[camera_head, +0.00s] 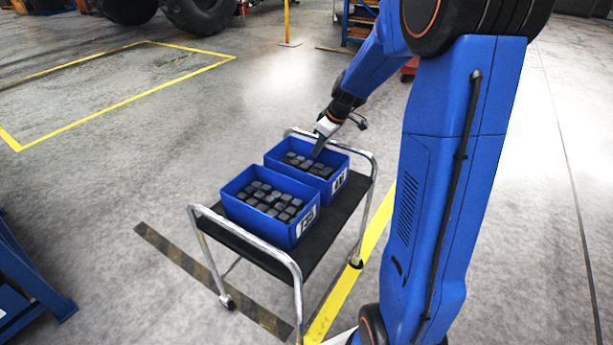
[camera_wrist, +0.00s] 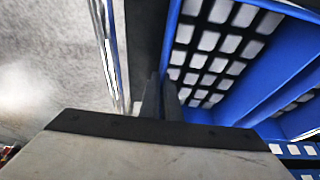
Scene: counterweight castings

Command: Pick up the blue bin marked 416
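Two blue open bins stand on a cart, a nearer bin (camera_head: 262,221) and a farther bin (camera_head: 327,187). Each holds several dark castings and has a white label on its right end. The numbers are too small to read, so I cannot tell which is 416. My gripper (camera_head: 317,154) points down at the back rim of the farther bin. In the wrist view, my dark fingers (camera_wrist: 161,98) are close together at the end of a blue bin wall (camera_wrist: 171,40), castings to its right. I cannot tell whether they clamp the wall.
The cart (camera_head: 335,218) has a black deck and chrome rails (camera_head: 248,238) at both ends, close to the bins. Yellow floor lines run behind and beside it. Blue metalwork (camera_head: 30,265) stands at the left edge. Open floor lies left of the cart.

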